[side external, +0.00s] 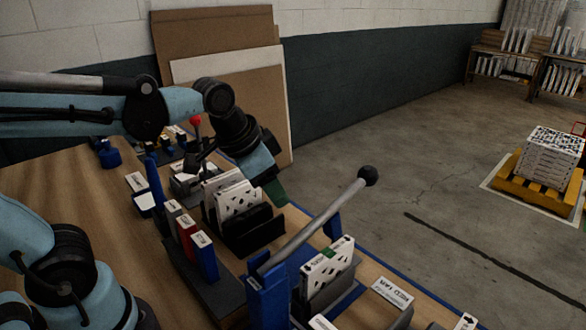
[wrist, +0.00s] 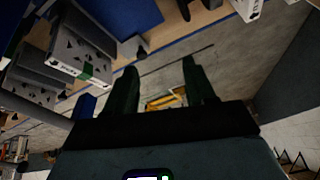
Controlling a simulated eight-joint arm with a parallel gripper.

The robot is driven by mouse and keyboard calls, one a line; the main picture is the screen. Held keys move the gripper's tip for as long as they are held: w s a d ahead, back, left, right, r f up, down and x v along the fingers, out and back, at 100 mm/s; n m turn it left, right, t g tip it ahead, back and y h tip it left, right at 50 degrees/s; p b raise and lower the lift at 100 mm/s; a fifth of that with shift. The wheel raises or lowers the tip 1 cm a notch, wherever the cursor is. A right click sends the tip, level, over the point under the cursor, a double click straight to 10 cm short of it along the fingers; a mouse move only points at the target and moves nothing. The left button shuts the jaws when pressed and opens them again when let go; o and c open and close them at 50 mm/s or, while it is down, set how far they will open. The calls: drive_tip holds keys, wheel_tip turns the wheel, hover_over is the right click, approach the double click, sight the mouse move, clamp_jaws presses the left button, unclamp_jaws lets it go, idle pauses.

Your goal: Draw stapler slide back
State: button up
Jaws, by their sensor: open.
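I cannot tell for sure which part is the stapler slide. A blue lever device (side external: 268,296) stands at the front of the bench, with a long grey handle (side external: 315,222) slanting up to a black ball knob (side external: 368,176). A red knob (side external: 195,120) stands on a smaller device farther back. My gripper (side external: 277,193) is beside the black filter rack, above the bench's far edge and left of the grey handle. Its green fingers are apart in the wrist view (wrist: 163,85), with nothing between them but distant floor and a yellow pallet.
White filters stand in a black rack (side external: 252,232), and a filter (side external: 328,268) sits in the blue fixture; filters also show in the wrist view (wrist: 75,55). Red and blue boxes (side external: 205,257) stand near the rack. Boards (side external: 235,100) lean on the wall.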

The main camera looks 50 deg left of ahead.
drive_tip(key=w+d+m+g, duration=0.3)
drive_tip(key=w+m, duration=0.2)
drive_tip(key=w, duration=0.2)
drive_tip(key=m+g, duration=0.2)
drive_tip(key=m, duration=0.3)
approach(338, 238)
wheel_tip(338, 238, down, 8)
drive_tip(key=shift+w+d+f, duration=0.1)
drive_tip(key=shift+f, duration=0.15)
clamp_jaws()
